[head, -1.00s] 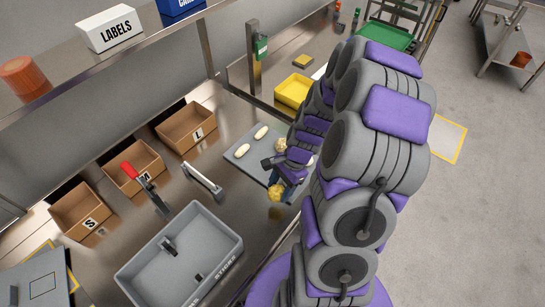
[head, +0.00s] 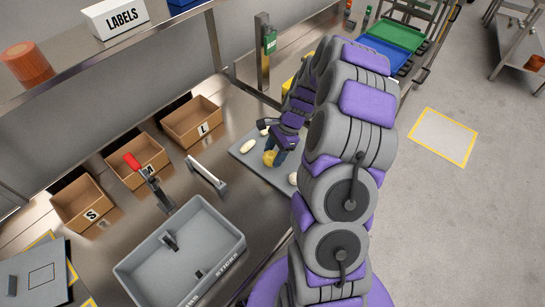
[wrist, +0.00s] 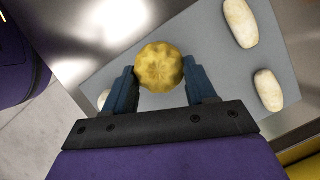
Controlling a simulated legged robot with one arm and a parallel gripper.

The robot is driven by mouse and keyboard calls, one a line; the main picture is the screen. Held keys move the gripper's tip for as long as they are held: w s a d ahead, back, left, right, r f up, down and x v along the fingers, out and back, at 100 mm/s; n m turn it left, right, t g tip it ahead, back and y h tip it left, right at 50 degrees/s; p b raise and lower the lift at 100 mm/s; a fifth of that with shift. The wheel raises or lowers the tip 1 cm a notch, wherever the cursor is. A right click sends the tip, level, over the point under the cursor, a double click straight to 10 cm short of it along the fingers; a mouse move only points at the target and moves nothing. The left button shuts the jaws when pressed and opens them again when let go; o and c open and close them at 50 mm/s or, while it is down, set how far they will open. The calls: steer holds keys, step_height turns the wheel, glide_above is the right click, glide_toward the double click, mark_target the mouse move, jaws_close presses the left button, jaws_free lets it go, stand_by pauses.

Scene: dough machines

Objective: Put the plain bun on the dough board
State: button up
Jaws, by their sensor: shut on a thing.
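My gripper (head: 279,147) is shut on a round yellow bun with a ridged, petal-like top (head: 269,159). In the wrist view the bun (wrist: 159,67) sits between the two blue fingertips of the gripper (wrist: 162,82). The grey dough board (head: 262,174) lies on the steel counter under the gripper, and it also shows in the wrist view (wrist: 200,45). The bun is over the board; I cannot tell whether it touches it. White oval dough pieces lie on the board, two at the right in the wrist view (wrist: 240,23) (wrist: 268,90) and one partly hidden behind the left finger.
Cardboard boxes marked S (head: 82,208), M (head: 137,163) and L (head: 192,124) stand along the back of the counter. A green-signed post (head: 264,60) rises behind the board.

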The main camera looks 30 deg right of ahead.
mark_target(273, 156)
steer(key=shift+w+d+f, duration=0.1)
steer(key=shift+w+d, duration=0.3)
steer(key=shift+w, duration=0.3)
step_height(273, 156, down, 4)
steer(key=shift+w+a+r+b, duration=0.15)
steer(key=shift+r+b, duration=0.05)
steer(key=shift+b, duration=0.55)
steer(key=shift+r, duration=0.1)
steer(key=o, duration=1.1)
steer(key=shift+c, duration=0.2)
